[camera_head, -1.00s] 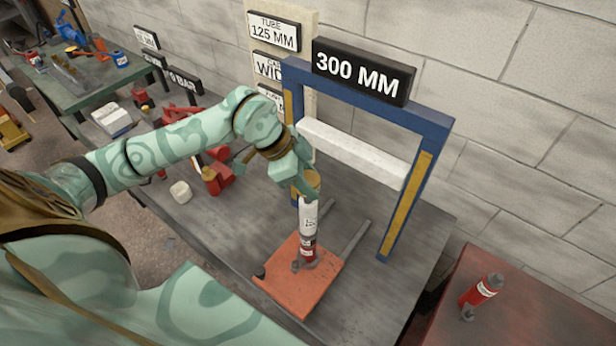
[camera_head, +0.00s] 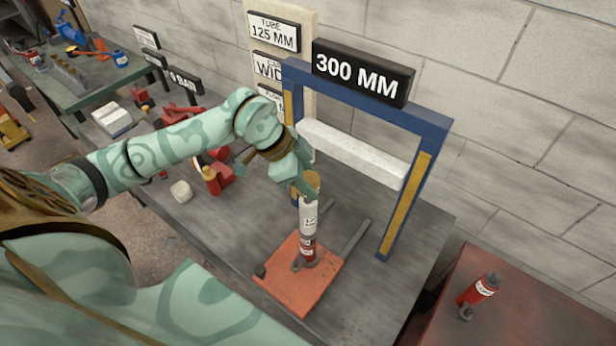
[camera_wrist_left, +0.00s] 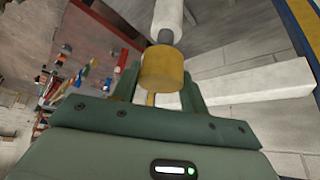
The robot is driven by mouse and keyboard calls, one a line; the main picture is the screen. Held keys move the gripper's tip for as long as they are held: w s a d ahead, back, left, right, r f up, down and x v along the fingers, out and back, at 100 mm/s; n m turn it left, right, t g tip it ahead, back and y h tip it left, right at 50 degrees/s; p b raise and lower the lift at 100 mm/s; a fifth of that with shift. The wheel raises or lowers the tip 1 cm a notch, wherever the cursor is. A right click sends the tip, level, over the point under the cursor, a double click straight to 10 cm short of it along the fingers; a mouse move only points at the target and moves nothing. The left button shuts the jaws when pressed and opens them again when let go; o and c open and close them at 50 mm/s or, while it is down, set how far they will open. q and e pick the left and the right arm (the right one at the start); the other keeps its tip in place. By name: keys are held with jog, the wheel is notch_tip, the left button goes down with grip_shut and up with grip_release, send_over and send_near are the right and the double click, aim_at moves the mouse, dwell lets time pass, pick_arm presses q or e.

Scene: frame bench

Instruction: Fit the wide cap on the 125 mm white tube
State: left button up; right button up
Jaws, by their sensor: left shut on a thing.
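My left gripper (camera_head: 307,188) is shut on a yellow cap (camera_wrist_left: 162,72), which I take for the wide cap. The cap also shows in the head view, partly hidden by the fingers. The white tube (camera_head: 309,218) stands upright directly under it, on a red cylinder (camera_head: 308,248). In the wrist view the white tube (camera_wrist_left: 170,14) lies beyond the cap, with a short grey part between them. I cannot tell whether the cap is seated on the tube. My right gripper is not in view.
An orange plate (camera_head: 285,288) carries the red cylinder. A blue frame (camera_head: 428,145) with a "300 MM" sign (camera_head: 363,73) and a white bar (camera_head: 350,153) stands close behind. Another red cylinder (camera_head: 482,290) is at the right. The bench (camera_head: 240,240) left of the plate is clear.

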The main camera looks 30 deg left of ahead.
pick_arm(q)
jog(key=shift+f+b, duration=1.05)
jog(key=shift+f, duration=0.9)
jog(key=o, duration=1.1)
jog(key=b+v, duration=0.1)
jog(key=v, duration=1.5)
jog(key=shift+r, duration=0.2)
